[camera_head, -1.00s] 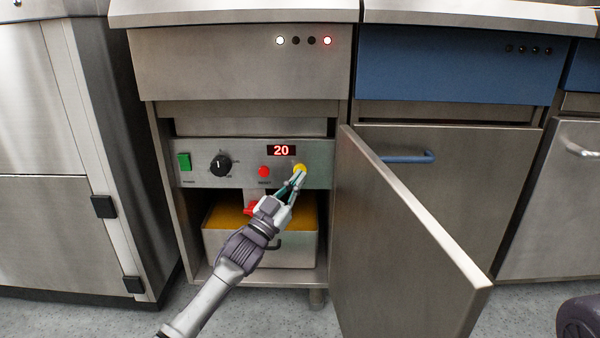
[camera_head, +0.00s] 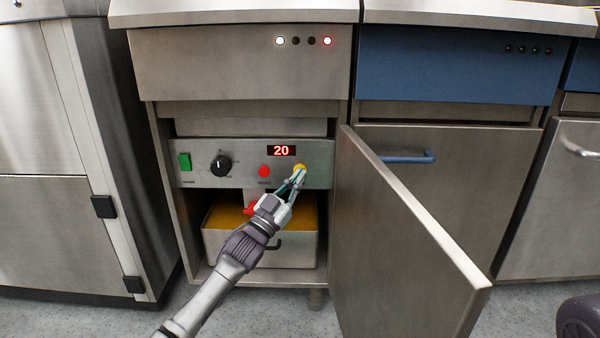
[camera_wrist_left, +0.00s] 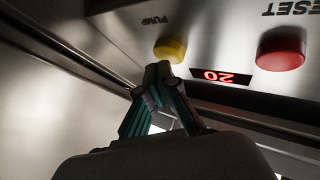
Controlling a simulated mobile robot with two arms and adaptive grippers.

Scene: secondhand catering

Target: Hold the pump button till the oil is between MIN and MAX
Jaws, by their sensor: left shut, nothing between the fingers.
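The yellow pump button (camera_head: 300,168) sits at the right end of the control panel inside the open cabinet. The word PUMP shows upside down beside the yellow button (camera_wrist_left: 170,50) in the left wrist view. My left gripper (camera_head: 299,173) is shut and empty, its fingertips at the button's lower part in the head view. In the left wrist view the fingertips (camera_wrist_left: 158,72) overlap the button's edge; I cannot tell whether they press it. A metal tank (camera_head: 220,247) with amber oil (camera_head: 228,219) stands below. No MIN or MAX marks are readable. My right gripper is not in view.
The panel also has a red display (camera_head: 281,151) reading 20, a red RESET button (camera_head: 264,172), a black knob (camera_head: 220,165) and a green switch (camera_head: 184,162). A red valve handle (camera_head: 250,208) is above the tank. The open door (camera_head: 405,240) stands close right of my arm.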

